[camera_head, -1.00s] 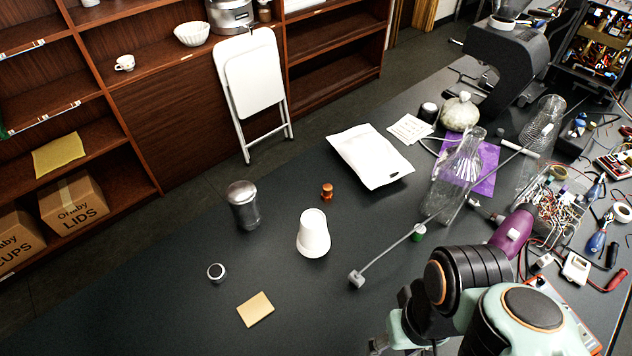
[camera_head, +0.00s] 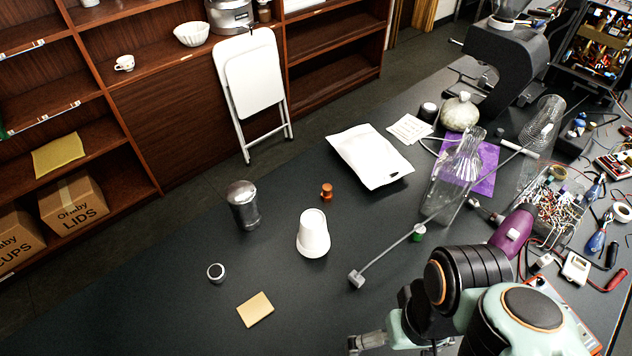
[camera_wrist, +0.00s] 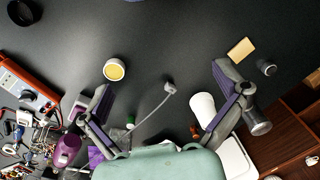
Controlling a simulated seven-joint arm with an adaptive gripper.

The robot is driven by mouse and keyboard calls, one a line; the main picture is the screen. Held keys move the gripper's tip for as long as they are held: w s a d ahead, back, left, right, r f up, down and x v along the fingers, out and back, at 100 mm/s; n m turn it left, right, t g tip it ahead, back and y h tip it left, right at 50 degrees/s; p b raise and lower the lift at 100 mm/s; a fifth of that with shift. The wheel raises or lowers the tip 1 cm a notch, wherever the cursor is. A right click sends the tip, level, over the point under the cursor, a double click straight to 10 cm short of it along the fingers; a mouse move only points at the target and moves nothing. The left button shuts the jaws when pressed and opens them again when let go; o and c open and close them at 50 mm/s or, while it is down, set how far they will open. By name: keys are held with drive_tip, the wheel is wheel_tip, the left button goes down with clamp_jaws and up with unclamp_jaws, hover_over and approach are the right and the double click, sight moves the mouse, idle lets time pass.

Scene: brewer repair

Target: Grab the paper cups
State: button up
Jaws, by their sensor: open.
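The white paper cups (camera_head: 313,235) stand upside down as one tapered stack on the dark table, in the middle of the head view. In the wrist view the cups (camera_wrist: 203,108) show beside the right-hand finger, partly hidden behind it.
A thin grey rod with a block end (camera_head: 357,279) lies right of the cups. A metal canister (camera_head: 243,207), an orange-brown piece (camera_head: 327,191), a small round knob (camera_head: 216,272) and a tan pad (camera_head: 255,309) lie around them. A glass vessel (camera_head: 455,180) stands farther right.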

drive_tip(key=w+r+m+t, duration=0.1)
drive_tip(key=w+r+t, duration=0.4)
drive_tip(key=w, duration=1)
drive_tip(key=g, duration=0.3)
hover_over(313, 219)
drive_tip(key=w+d, duration=0.2)
drive_tip(key=d, duration=0.1)
wheel_tip(313, 219, down, 11)
drive_tip(key=shift+n+g+h, duration=0.4)
drive_tip(key=shift+n+g, duration=0.3)
drive_tip(key=shift+g, duration=0.2)
drive_tip(key=a+f, duration=0.1)
drive_tip(key=f, duration=0.2)
drive_tip(key=s+a+f, duration=0.1)
drive_tip(key=f, duration=0.2)
drive_tip(key=s+a+f, duration=0.1)
drive_tip(key=f, duration=0.2)
drive_tip(key=shift+f, duration=0.25)
wheel_tip(313, 219, down, 5)
drive_tip(key=shift+r, duration=0.1)
drive_tip(key=shift+w+f, duration=0.1)
drive_tip(key=shift+f, duration=0.55)
